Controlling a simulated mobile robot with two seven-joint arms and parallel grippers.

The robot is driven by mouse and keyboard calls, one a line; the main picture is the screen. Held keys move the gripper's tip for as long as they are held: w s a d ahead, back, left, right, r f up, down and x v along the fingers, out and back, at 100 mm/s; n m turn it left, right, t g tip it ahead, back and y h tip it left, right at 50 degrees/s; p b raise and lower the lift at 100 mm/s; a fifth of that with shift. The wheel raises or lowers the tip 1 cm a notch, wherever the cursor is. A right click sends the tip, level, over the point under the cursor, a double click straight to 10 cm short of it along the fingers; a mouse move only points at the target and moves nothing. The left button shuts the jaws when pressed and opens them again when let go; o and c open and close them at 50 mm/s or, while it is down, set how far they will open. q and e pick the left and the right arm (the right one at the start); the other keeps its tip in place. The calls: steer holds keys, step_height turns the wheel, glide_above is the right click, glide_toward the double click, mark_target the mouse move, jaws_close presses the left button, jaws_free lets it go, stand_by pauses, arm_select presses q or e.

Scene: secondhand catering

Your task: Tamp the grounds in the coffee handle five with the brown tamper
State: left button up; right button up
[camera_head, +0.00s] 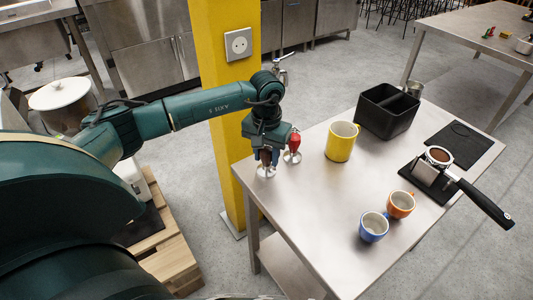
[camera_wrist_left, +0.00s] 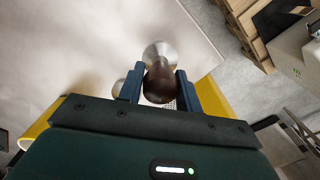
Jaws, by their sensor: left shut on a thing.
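The brown tamper (camera_head: 265,158) is at the left corner of the steel table, with its round metal base downward. My left gripper (camera_head: 269,151) is shut on its brown handle; the left wrist view also shows the tamper (camera_wrist_left: 160,82) between the two fingers (camera_wrist_left: 159,88). I cannot tell whether its base touches the table. The coffee handle (camera_head: 483,203) lies at the right of the table, its basket of dark grounds (camera_head: 439,155) up on a black stand (camera_head: 424,187) and its black grip pointing to the lower right. My right gripper is out of view.
A red tamper (camera_head: 294,143) stands close beside my left gripper. A yellow pillar (camera_head: 222,100) rises behind my arm.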

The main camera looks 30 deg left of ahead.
arm_select(q)
steer(key=c, duration=0.4)
steer(key=shift+r+p, duration=1.6)
steer(key=shift+r, duration=1.45)
